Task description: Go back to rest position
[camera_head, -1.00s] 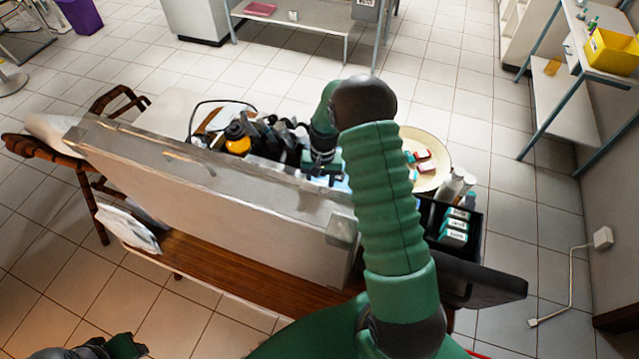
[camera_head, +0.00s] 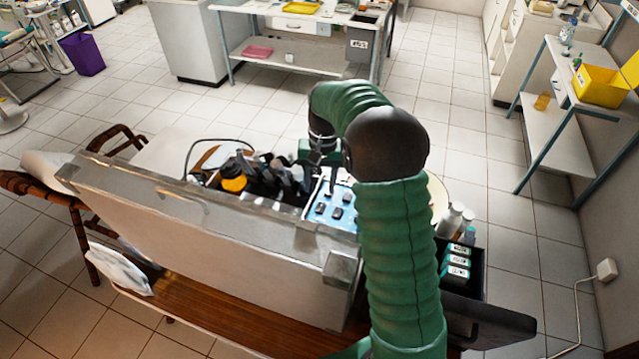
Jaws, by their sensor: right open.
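My right arm comes up from the bottom and bends over the case. My right gripper (camera_head: 322,165) points down above the inside of the open case, close over its blue panel (camera_head: 328,212) with black knobs. Its fingers are small and partly hidden by my arm; it is open, and I see nothing held in it. The grey portable dental case (camera_head: 200,235) lies on a wooden table, with dark handpieces and an orange-and-black item (camera_head: 233,178) inside. My left gripper is out of view.
The wooden table (camera_head: 235,320) carries the case. A black tray (camera_head: 476,285) with labelled boxes and bottles (camera_head: 452,218) stands right of my arm. A round cream plate (camera_head: 437,195) is mostly hidden behind my arm. Shelves with a yellow bin (camera_head: 598,87) stand at the right. Tiled floor lies open behind.

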